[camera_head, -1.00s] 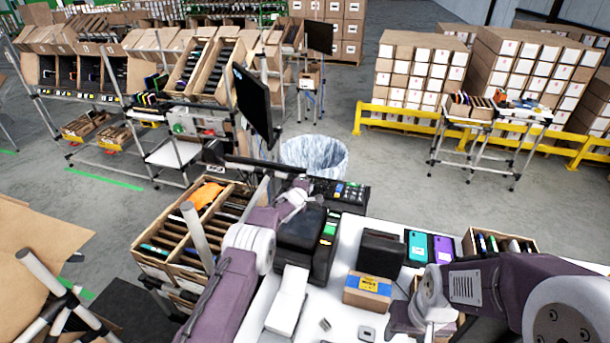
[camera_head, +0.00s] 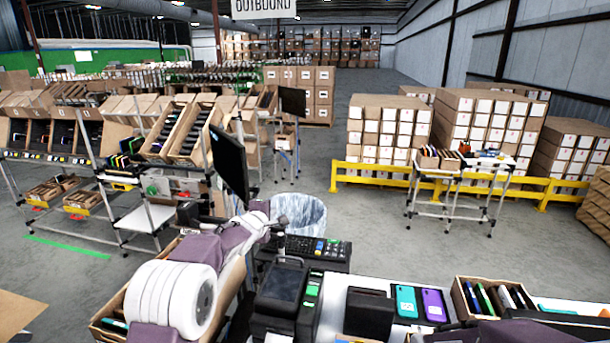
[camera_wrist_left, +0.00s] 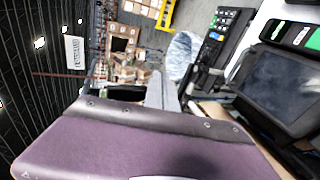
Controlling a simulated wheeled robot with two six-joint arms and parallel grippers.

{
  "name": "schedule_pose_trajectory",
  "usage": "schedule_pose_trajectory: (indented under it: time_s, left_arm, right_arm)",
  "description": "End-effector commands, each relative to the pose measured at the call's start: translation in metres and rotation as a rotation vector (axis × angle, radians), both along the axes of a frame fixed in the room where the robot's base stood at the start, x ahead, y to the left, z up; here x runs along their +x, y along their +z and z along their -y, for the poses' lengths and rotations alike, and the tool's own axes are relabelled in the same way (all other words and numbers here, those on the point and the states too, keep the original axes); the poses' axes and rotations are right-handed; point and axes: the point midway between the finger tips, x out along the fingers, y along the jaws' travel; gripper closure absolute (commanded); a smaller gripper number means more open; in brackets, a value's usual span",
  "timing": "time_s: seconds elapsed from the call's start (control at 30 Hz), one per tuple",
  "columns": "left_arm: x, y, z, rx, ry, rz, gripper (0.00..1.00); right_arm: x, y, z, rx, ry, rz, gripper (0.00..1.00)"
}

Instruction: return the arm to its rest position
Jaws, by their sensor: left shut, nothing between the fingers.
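My left arm comes in from the left in the head view, purple and white. The wrist camera is tilted sideways, with the device's screen (camera_wrist_left: 280,82) to the right. Only a purple part of my right arm shows at the bottom edge of the head view; its gripper is out of the frame.
A black monitor (camera_head: 228,163) stands close to the left gripper. A keypad (camera_head: 318,253) lies behind the device. A teal phone (camera_head: 405,301) and a purple phone (camera_head: 434,305) lie on the white bench, left of a carton of upright items (camera_head: 490,296). Open floor lies beyond.

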Motion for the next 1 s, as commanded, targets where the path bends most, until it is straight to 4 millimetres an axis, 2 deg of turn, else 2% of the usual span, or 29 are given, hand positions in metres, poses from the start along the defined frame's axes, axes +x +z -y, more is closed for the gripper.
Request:
schedule_pose_trajectory:
  time_s: [0.03,0.07,0.17,0.27,0.3,0.37,0.4,0.47,0.5,0.6,0.67,0.8,1.0]
  left_arm:
    - [-0.023,-0.016,-0.011,0.025,0.018,-0.032,1.00]
    - [-0.039,-0.024,-0.018,0.053,0.024,-0.062,1.00]
    - [-0.103,-0.063,-0.038,0.207,0.007,-0.197,1.00]
    - [-0.176,-0.112,-0.053,0.385,-0.075,-0.358,1.00]
    - [-0.207,-0.133,-0.057,0.458,-0.128,-0.426,1.00]
    - [-0.254,-0.163,-0.061,0.562,-0.231,-0.529,1.00]
    - [-0.286,-0.181,-0.062,0.628,-0.315,-0.595,1.00]
    - [-0.334,-0.206,-0.062,0.716,-0.461,-0.689,1.00]
    - [-0.365,-0.220,-0.061,0.768,-0.573,-0.744,1.00]
    - [-0.427,-0.249,-0.057,0.870,-0.866,-0.839,1.00]
    - [-0.440,-0.252,-0.055,0.925,-0.999,-0.833,1.00]
    - [-0.445,-0.252,-0.054,1.022,-1.165,-0.784,1.00]
    - [-0.444,-0.252,-0.054,1.042,-1.187,-0.771,1.00]
  right_arm:
    - [0.000,-0.023,0.000,0.000,0.000,0.000,0.45]
    - [0.000,-0.029,0.000,0.000,0.000,0.000,0.45]
    - [0.000,-0.046,0.000,0.000,0.000,0.000,0.45]
    - [0.000,-0.058,0.000,0.000,0.000,0.000,0.45]
    - [0.000,-0.061,0.000,0.000,0.000,0.000,0.45]
    - [0.000,-0.065,0.000,0.000,0.000,0.001,0.45]
    - [0.000,-0.066,0.000,0.000,0.000,0.001,0.45]
    - [0.000,-0.066,0.000,0.000,0.000,0.001,0.45]
    - [0.000,-0.064,0.000,0.000,0.000,0.001,0.45]
    - [0.000,-0.063,0.000,0.000,0.000,0.001,0.45]
    - [0.000,-0.063,0.000,0.000,0.000,0.001,0.45]
    - [0.000,-0.063,0.000,0.000,0.000,0.001,0.45]
    - [0.000,-0.063,0.000,0.000,0.000,0.001,0.45]
